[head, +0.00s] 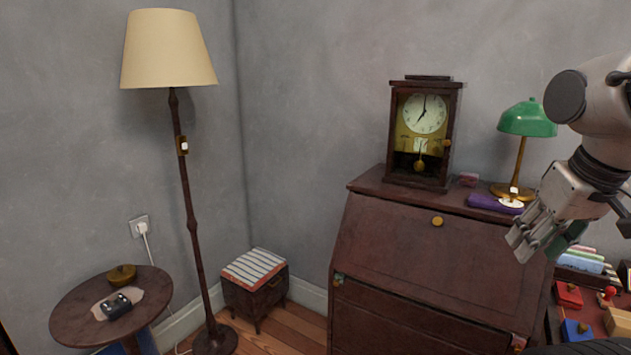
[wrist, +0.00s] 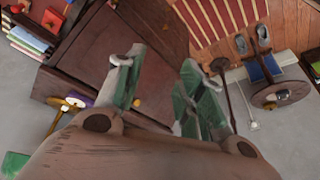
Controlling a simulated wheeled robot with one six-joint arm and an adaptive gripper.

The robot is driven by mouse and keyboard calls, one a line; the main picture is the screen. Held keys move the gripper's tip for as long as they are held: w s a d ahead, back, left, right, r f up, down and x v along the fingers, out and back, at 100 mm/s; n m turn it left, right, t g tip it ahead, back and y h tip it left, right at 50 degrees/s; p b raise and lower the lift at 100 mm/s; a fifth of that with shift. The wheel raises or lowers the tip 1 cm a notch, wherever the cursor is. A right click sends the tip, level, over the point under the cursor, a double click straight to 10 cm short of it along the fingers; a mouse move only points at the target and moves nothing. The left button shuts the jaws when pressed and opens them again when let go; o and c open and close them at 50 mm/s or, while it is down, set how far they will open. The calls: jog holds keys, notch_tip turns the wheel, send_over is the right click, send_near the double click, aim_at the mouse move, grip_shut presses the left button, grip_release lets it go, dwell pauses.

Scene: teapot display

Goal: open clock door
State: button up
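The clock (head: 424,165) is a dark wooden box standing upright on top of the brown desk. Its glazed front door shows a pale dial and a pendulum, and looks closed. A small round brass knob (head: 446,143) sits on the door's right edge. My gripper (head: 522,243) is in front of the desk, to the right of and lower than the clock, clearly apart from it. In the wrist view my gripper (wrist: 157,72) has its two fingers spread, with nothing between them. I cannot make out the clock in the wrist view.
A green lamp (head: 527,118) and a purple cloth (head: 490,203) stand right of the clock on the desk (head: 400,245). A floor lamp (head: 187,190), striped stool (head: 255,285) and round table (head: 75,310) are at left. Books (head: 582,262) are at right.

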jog(key=w+a+r+m+t, duration=0.15)
jog(key=w+t, duration=0.55)
jog(key=w, duration=1.8)
jog(key=w+d+r+m+t+h, duration=0.3)
jog(key=w+d+m+t+h, duration=0.2)
jog(key=w+d+h, duration=0.6)
jog(key=w+t+h, duration=0.1)
jog(key=w+t, duration=0.1)
jog(key=w, duration=0.2)
jog(key=shift+d+h, duration=0.25)
jog(key=shift+h, duration=0.05)
jog(key=shift+w, duration=0.1)
grip_shut()
jog(key=c, duration=0.8)
grip_release()
